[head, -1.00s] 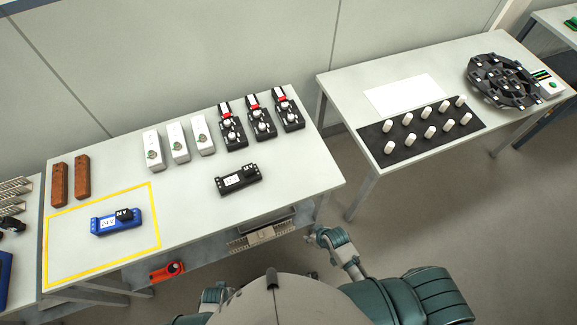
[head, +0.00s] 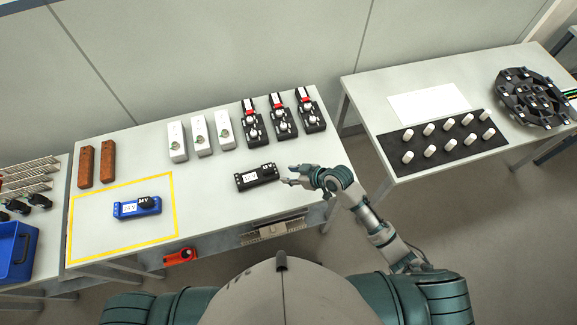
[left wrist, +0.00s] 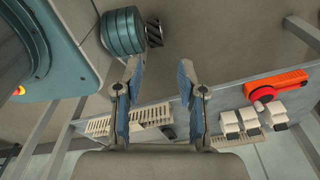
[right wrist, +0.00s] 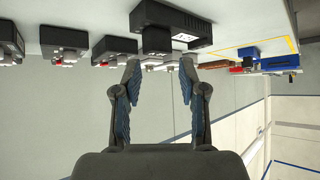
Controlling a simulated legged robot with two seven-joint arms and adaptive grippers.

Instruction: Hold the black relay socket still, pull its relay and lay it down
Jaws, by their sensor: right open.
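The black relay socket (head: 250,183) lies near the front right of the left table, a white label on its top. Its small black relay (head: 268,169) sits on the socket's right end. My right gripper (head: 287,175) is just right of the socket, apart from it and empty. In the right wrist view the open right fingers (right wrist: 160,66) point toward the black socket (right wrist: 185,22) and the relay (right wrist: 156,41). My left gripper (left wrist: 160,76) is open and empty in the left wrist view, below the table level; it is outside the head view.
A blue socket (head: 128,210) with a black relay stands inside a yellow outline (head: 177,208). White boxes (head: 200,136) and black-red devices (head: 278,117) line the back. A red-orange device (head: 180,257) is below the front edge. The tabletop between the sockets is clear.

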